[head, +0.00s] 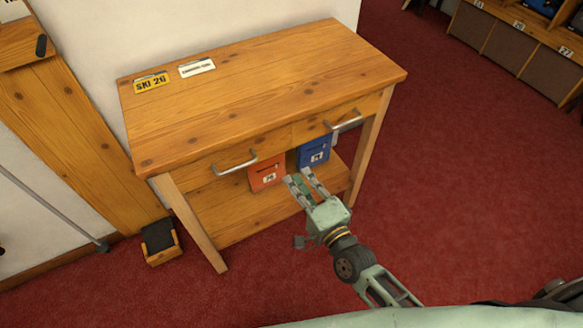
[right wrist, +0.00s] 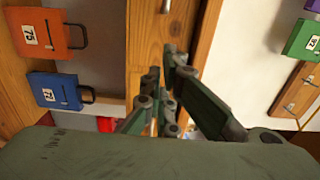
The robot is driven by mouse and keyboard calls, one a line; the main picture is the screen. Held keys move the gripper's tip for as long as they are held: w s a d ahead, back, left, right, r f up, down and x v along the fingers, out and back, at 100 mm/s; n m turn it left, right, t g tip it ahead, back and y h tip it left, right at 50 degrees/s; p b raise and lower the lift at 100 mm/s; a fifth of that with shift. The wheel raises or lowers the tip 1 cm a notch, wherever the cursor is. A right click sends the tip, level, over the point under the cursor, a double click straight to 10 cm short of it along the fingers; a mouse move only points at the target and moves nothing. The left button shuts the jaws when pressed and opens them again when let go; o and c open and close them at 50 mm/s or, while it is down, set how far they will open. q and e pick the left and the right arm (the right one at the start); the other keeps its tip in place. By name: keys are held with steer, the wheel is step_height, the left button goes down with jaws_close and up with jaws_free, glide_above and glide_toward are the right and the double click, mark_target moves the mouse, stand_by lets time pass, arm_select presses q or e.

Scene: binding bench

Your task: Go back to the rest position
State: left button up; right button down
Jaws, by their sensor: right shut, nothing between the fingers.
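My right gripper (head: 301,176) is in front of the wooden bench (head: 260,85), below its drawer fronts. It is shut and holds nothing. In the head view its fingertips overlap the low space where an orange box (head: 267,173) and a blue box (head: 314,152) sit; whether they touch anything cannot be told. In the right wrist view its dark green fingers (right wrist: 168,88) point away from the camera, with the orange box (right wrist: 48,30) and blue box (right wrist: 55,90) to the left. My left gripper is not in view.
Two metal drawer handles, left (head: 235,164) and right (head: 344,122), stick out above my right gripper. A small wooden box (head: 163,252) stands on the floor at left. A shelf unit (head: 520,45) is at back right. Red floor (head: 450,170) between is clear.

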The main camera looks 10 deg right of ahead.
steer(key=s+d+f+n+g+h+p, duration=0.1)
steer(key=s+d+f+n+g, duration=0.3)
steer(key=f, duration=0.6)
steer(key=s+d+f+n+g+h, duration=0.1)
steer(key=s+f+n, duration=0.1)
steer(key=s+f, duration=0.6)
steer(key=s+d+f+n+g+h+p, duration=0.1)
steer(key=s+d+f+n+g, duration=0.15)
steer(key=f, duration=0.85)
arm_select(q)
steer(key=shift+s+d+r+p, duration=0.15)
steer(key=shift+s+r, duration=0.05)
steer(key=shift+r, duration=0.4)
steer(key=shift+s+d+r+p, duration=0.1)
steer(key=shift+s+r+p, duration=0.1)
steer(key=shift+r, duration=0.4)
arm_select(e)
steer(key=s+d+f+n+g+h, duration=0.1)
steer(key=s+f+n+g, duration=0.3)
steer(key=s, duration=1)
steer(key=s+d+f+n+g+h, duration=0.1)
steer(key=s+d+f+n+g, duration=0.3)
steer(key=s+f, duration=0.6)
steer(key=s, duration=0.3)
steer(key=shift+s+d+f+g+h, duration=0.2)
steer(key=shift+s+g+h, duration=0.1)
steer(key=shift+s+g, duration=0.1)
